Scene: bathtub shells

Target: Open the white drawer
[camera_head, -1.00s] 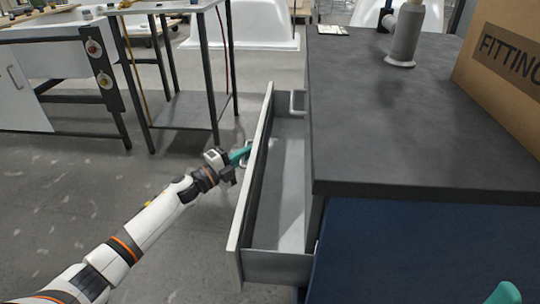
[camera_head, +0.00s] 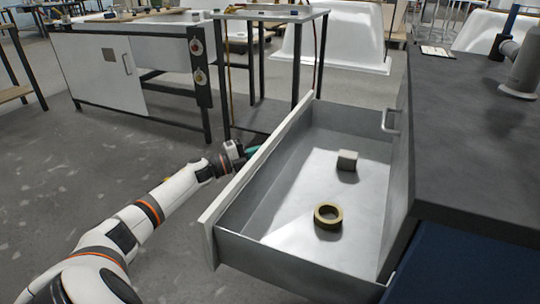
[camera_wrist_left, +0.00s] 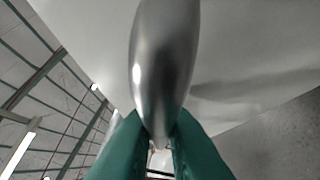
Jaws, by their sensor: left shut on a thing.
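The white drawer (camera_head: 236,187) is pulled well out of the dark-topped cabinet, and its grey inside shows in the head view. A gold-brown ring (camera_head: 328,216) and a small grey block (camera_head: 347,161) lie on its floor. My left gripper (camera_head: 252,149) is at the outer face of the drawer front, where the front hides most of its fingers. In the left wrist view its green fingers are shut on the shiny metal drawer handle (camera_wrist_left: 163,60), with the pale front behind. My right gripper is not in view.
The cabinet's dark worktop (camera_head: 465,140) is at the right, with a grey cylindrical object (camera_head: 522,75) on it. A metal-legged table (camera_head: 270,14) and a white-fronted workbench (camera_head: 95,75) stand behind. Floor at the left is clear.

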